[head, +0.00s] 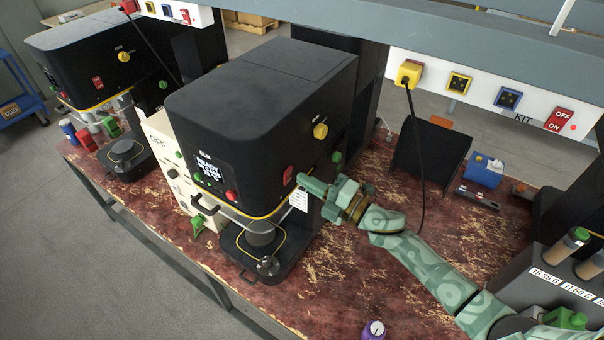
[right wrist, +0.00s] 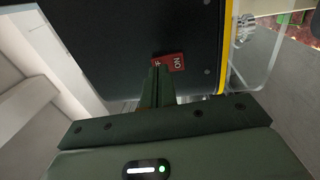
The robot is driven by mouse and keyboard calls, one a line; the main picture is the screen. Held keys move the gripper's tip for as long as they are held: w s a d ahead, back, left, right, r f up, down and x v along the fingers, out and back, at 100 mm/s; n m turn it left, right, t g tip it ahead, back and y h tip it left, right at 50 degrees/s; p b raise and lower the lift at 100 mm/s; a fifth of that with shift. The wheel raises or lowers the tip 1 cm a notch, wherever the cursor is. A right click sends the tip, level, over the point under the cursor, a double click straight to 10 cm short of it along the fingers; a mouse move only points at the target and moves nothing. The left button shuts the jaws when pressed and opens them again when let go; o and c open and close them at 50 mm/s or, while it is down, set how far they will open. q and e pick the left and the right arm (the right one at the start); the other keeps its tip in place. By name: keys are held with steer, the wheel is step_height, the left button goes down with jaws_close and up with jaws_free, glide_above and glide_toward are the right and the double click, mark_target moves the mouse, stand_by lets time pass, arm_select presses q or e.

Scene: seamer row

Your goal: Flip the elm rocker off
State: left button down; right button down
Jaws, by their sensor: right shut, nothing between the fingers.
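The black seamer labelled ELM (head: 262,90) stands mid-table; its lit screen (head: 208,170) shows READY. Its red rocker (head: 288,174) is on the side face, near the yellow-edged lower front corner. My left gripper is not in view.
A yellow knob (head: 320,131) and a green button (head: 336,157) sit near the rocker. A clear guard (head: 238,212) hangs below the head. Another black seamer (head: 85,60) stands left. A power rail (head: 480,85) carries another red OFF/ON rocker (head: 559,119). A black cord (head: 415,150) hangs behind my right arm.

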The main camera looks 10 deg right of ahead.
steer(key=shift+x, duration=0.85)
steer(key=shift+a, duration=0.1)
steer(key=shift+w+a+r, duration=0.1)
steer(key=shift+w+r, duration=0.1)
steer(key=shift+r, duration=0.05)
steer(key=shift+s, duration=0.2)
steer(key=shift+w, duration=0.1)
